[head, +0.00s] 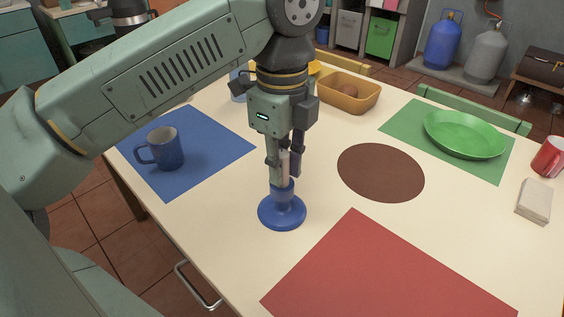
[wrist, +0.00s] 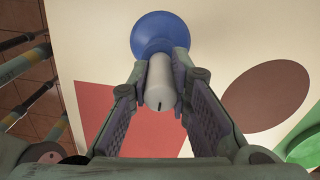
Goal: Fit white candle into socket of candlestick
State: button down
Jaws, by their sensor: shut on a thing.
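The blue candlestick (head: 282,212) stands upright on the cream table, with a wide round base. It also shows at the top of the wrist view (wrist: 152,32). My gripper (head: 284,172) points down directly above it, shut on the white candle (wrist: 159,88). The candle is upright between the two fingers, its wick end toward the wrist camera. In the head view the candle (head: 285,166) is mostly covered by the fingers. Its lower end meets the candlestick's top; the socket is hidden, so I cannot tell how deep the candle sits.
A blue mug (head: 163,150) stands on a blue mat to the left. A brown round mat (head: 381,172) and a red mat (head: 390,270) lie flat nearby. An orange bowl (head: 350,97) is behind; a green plate (head: 464,133) is at right.

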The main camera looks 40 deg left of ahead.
jog(key=shift+f+b, duration=0.2)
jog(key=shift+b, duration=0.1)
dwell(0.4)
jog(key=c, duration=1.4)
grip_release()
jog(key=shift+r, duration=0.1)
